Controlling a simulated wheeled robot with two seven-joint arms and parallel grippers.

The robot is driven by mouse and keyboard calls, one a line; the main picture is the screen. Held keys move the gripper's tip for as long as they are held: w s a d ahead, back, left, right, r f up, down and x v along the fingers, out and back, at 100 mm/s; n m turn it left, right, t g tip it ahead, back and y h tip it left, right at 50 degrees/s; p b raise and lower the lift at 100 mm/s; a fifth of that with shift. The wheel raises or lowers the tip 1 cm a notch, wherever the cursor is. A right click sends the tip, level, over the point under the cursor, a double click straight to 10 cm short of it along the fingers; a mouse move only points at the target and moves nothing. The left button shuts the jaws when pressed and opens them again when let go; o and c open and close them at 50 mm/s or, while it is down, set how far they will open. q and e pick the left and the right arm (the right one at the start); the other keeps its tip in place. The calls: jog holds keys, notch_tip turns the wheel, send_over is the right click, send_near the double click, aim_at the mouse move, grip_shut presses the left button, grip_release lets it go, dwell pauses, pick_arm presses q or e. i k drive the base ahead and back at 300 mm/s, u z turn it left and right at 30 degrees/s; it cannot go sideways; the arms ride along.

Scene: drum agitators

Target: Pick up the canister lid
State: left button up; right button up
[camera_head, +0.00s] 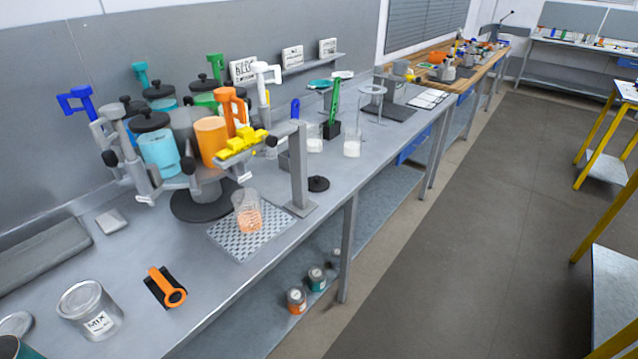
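Similar black lids sit on the canisters of the carousel, such as the one on the light blue canister (149,120). The orange canister (211,141) stands at the carousel's front right; no black lid shows on it. Neither of my grippers is in view.
A clear cup with orange contents (248,216) stands on a perforated tray (222,238). A MIX can (90,309) and an orange tool (167,288) are at front left. Open floor lies right.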

aim_at(316, 183)
jog(key=u, duration=0.35)
jog(key=i, duration=1.05)
jog(key=u, duration=0.35)
